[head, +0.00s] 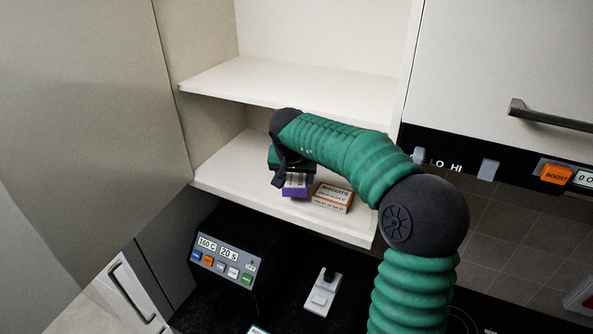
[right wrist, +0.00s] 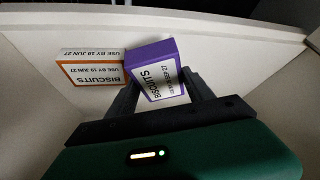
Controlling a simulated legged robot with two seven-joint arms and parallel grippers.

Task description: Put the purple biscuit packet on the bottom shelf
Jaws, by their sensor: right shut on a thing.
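The purple biscuit packet (head: 294,187) is at the bottom shelf (head: 240,172) of the open cupboard, near its front edge. My right gripper (head: 284,180) is shut on it, and the gripper body hides part of the packet in the head view. In the right wrist view the purple packet (right wrist: 155,72) sits between the two dark fingers (right wrist: 162,95), slightly tilted in the picture. I cannot tell whether its base touches the shelf. My left gripper is not in view.
An orange-edged biscuit packet (head: 333,197) lies on the bottom shelf just right of the purple one, also in the right wrist view (right wrist: 90,70). The upper shelf (head: 300,82) is empty. An open door (head: 90,110) stands left. A control panel (head: 225,262) is below.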

